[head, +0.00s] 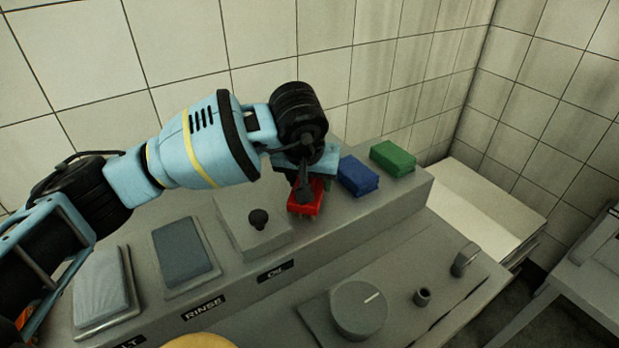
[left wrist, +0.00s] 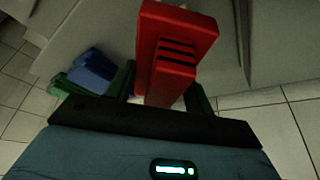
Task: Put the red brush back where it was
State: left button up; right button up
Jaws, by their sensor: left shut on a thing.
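The red brush (head: 306,205) is under my left gripper (head: 304,186), at the left end of a row with the blue brush (head: 358,177) and the green brush (head: 393,159) on the raised grey ledge. My left gripper points down and is shut on the red brush. In the left wrist view the red brush (left wrist: 176,45) sits between the two fingers, with dark grooves on its side. The blue brush (left wrist: 93,69) and green brush (left wrist: 62,88) lie to its left there. I cannot tell whether the red brush touches the ledge. My right gripper is not in view.
Left of the brushes on the ledge (head: 405,207) are a lid with a black knob (head: 258,219) above the OIL label, a dark grey pad (head: 181,251) above RINSE, and a light grey pad (head: 102,284). A large dial (head: 358,309) is in front. A tiled wall stands behind.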

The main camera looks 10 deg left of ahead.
pick_arm(q)
jog(key=shift+f, duration=0.15)
jog(key=o, duration=0.9)
jog(key=shift+o, duration=0.2)
jog(key=shift+r, duration=0.35)
jog(key=v, duration=1.1)
jog(key=shift+s+r, duration=0.15)
jog(key=shift+r, duration=0.15)
